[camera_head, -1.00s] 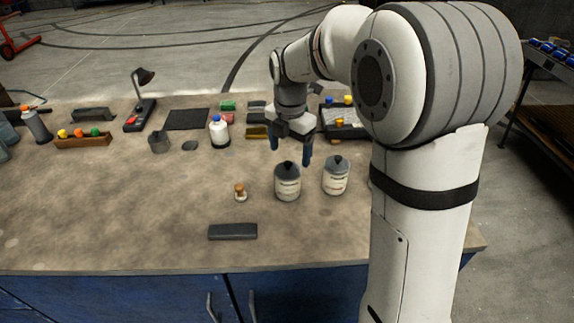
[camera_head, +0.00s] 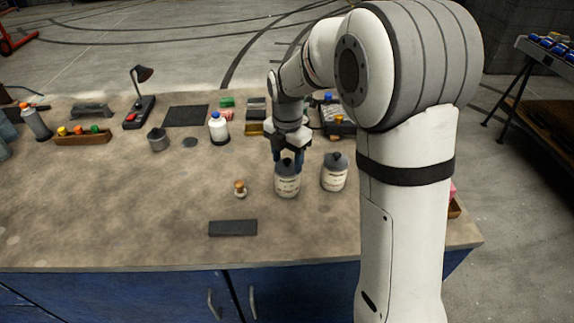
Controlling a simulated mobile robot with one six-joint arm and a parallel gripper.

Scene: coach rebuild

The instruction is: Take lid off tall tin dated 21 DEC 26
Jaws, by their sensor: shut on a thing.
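Two pale tins with dark knobbed lids stand upright on the workbench, right of centre. The left tin (camera_head: 287,186) is under my gripper (camera_head: 288,162), and the right tin (camera_head: 334,176) stands a little apart from it. The lid sits on the tin with no visible gap. Both tins carry printed labels, too small for me to read a date.
A small orange-topped item (camera_head: 240,188) stands left of the tins, and a dark flat block (camera_head: 233,228) lies in front. A white bottle with a blue cap (camera_head: 219,129) and a grey pot (camera_head: 158,139) stand behind. The bench's front left is clear.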

